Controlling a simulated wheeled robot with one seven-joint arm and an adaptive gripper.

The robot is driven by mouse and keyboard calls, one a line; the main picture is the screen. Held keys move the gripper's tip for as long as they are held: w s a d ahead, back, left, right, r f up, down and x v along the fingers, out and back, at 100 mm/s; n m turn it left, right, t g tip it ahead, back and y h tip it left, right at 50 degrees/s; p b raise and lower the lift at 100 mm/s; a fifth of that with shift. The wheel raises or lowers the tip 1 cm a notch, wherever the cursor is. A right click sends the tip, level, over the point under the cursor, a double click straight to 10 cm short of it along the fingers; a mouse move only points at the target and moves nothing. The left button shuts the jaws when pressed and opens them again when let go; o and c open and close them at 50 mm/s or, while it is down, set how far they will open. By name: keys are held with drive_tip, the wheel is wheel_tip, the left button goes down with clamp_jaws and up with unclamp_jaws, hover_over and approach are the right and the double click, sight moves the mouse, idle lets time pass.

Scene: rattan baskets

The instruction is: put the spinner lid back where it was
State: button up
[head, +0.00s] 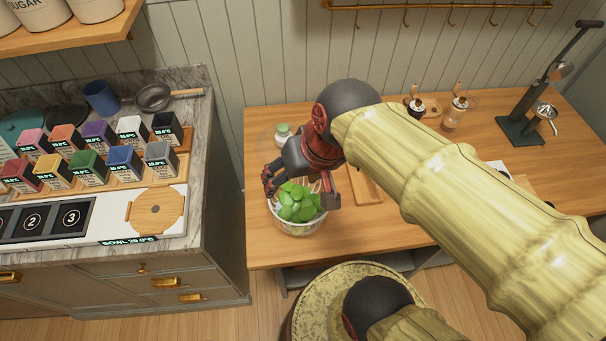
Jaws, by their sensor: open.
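A clear round thing with a pale green and white knob (283,131), which looks like the spinner lid, lies on the wooden table behind my gripper. My gripper hides part of it. The spinner bowl (300,229) stands near the table's front left, uncovered, with green leaves (297,203) heaped inside. My gripper (301,190) is open, with its fingers spread above and around the leaves at the bowl's back. I cannot tell whether the fingers touch the leaves or the rim.
A wooden board (367,187) lies right of the bowl, partly under my arm. Dessert cups (416,107) and a black stand press (522,129) stand at the back right. A counter with several colored boxes (88,167) is at left, across a gap.

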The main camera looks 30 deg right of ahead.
drive_tip(key=shift+s+d+r+n+t+h, duration=0.35)
drive_tip(key=shift+s+r+n, duration=0.15)
drive_tip(key=shift+r+n, duration=0.1)
drive_tip(key=shift+s+d+r+n+t+h, duration=0.25)
drive_tip(key=shift+s+d+r+n+t, duration=0.15)
drive_tip(key=shift+r+n, duration=0.2)
idle(0.5)
